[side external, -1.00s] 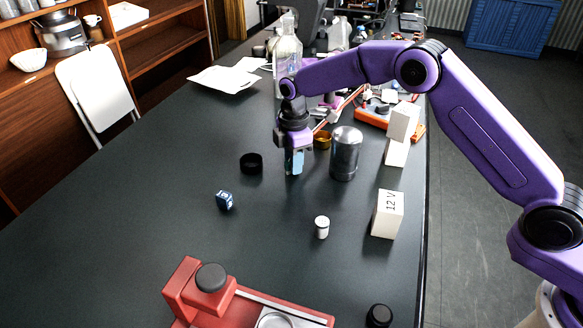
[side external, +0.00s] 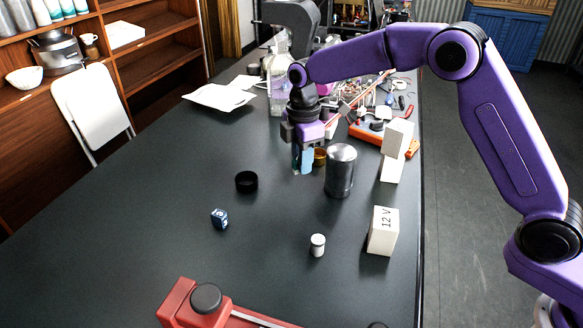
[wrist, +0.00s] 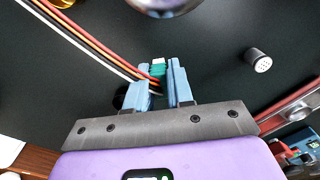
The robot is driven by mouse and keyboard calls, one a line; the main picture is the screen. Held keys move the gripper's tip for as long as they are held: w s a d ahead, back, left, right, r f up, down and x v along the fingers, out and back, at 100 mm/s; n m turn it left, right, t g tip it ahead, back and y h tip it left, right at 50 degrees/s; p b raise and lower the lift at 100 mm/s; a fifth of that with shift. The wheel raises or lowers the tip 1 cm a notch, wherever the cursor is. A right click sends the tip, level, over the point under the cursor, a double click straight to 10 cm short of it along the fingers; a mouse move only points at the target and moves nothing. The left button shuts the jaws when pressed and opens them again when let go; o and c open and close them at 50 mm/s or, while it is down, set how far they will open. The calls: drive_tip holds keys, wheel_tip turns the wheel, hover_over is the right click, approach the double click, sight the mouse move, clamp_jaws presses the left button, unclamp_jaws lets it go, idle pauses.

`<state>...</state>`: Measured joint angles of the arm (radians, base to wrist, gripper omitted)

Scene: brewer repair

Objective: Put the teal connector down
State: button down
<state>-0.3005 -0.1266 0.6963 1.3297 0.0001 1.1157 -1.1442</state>
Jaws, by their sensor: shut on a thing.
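My gripper (side external: 303,170) is above the dark table, left of the metal cylinder in the side view. Its pale blue fingers also show in the wrist view (wrist: 161,84). They are shut on the teal connector (wrist: 158,69), which has a white part at its end. Red, orange, black and white wires (wrist: 95,40) run from it to the upper left. In the side view the fingers hide the connector. I cannot tell the exact gap between it and the table.
The metal cylinder (side external: 340,172) and a brass-coloured cup (side external: 319,156) stand close to the gripper. A black ring (side external: 246,182), a small blue box (side external: 219,219), a white-capped vial (side external: 317,245) and a 12 V block (side external: 383,231) stand nearer.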

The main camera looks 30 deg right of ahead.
drive_tip(key=s+d+r, duration=0.1)
drive_tip(key=s+d, duration=0.1)
drive_tip(key=s, duration=0.5)
drive_tip(key=s+d+r, duration=0.2)
drive_tip(key=s+d, duration=0.1)
drive_tip(key=s, duration=0.4)
drive_tip(key=s+d+r, duration=0.2)
drive_tip(key=s+d, duration=0.1)
drive_tip(key=s, duration=0.5)
drive_tip(key=shift+r, duration=0.2)
drive_tip(key=w+a+f, duration=0.4)
drive_tip(key=w+f, duration=0.1)
drive_tip(key=w, duration=0.4)
hover_over(330, 218)
drive_tip(key=f, duration=0.4)
drive_tip(key=shift+s+f, duration=0.2)
drive_tip(key=shift+s, duration=0.05)
drive_tip(key=shift+w+f, duration=0.2)
drive_tip(key=shift+f, duration=1.6)
drive_tip(key=shift+f, duration=0.15)
drive_tip(key=c, duration=1)
unclamp_jaws()
